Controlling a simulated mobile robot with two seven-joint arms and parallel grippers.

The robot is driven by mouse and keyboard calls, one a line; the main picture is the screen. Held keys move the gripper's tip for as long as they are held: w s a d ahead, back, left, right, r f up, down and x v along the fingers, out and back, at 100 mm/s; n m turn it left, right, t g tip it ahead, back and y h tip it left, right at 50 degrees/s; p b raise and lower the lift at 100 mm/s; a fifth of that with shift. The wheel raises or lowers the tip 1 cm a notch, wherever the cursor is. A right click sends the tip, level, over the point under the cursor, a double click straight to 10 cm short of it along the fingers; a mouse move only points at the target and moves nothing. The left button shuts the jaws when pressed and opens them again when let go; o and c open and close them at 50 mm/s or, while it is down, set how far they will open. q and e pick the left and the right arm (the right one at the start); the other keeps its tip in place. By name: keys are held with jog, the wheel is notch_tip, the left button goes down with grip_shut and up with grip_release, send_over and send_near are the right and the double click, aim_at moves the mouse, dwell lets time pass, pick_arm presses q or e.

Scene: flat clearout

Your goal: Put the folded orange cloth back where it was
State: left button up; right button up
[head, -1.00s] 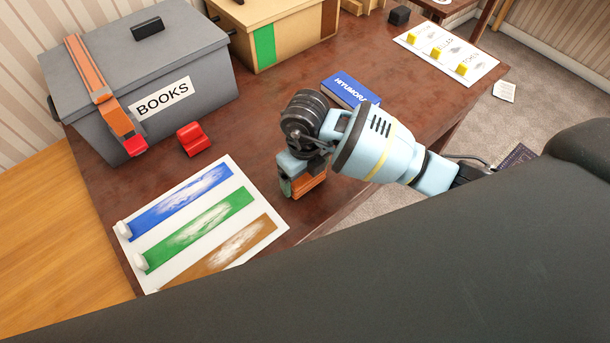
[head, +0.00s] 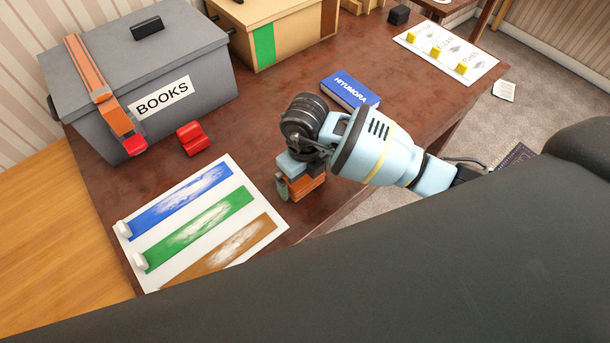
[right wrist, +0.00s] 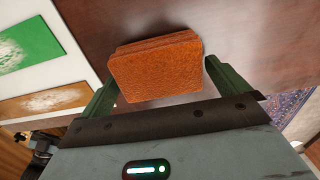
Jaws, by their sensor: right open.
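The folded orange cloth (head: 306,187) lies on the dark brown table, just right of the white sheet with the blue, green and brown bands. It also shows in the right wrist view (right wrist: 155,66) as a layered orange block. My right gripper (head: 290,190) is at the cloth, partly covering it in the head view. In the right wrist view its green fingers (right wrist: 162,82) are open, one on each side of the cloth's near part, with a gap at the right finger. My left gripper is not in view.
The banded sheet (head: 233,168) lies left of the cloth. A grey BOOKS box (head: 198,75) with an orange strap (head: 92,75), a red object (head: 193,138) and a blue book (head: 350,91) stand farther back. A card with yellow pieces (head: 480,74) lies far right. Clear tabletop lies between.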

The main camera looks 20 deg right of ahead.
notch_tip(320, 180, up, 12)
jog(key=p, duration=0.1)
jog(key=shift+f, duration=0.2)
dwell(0.3)
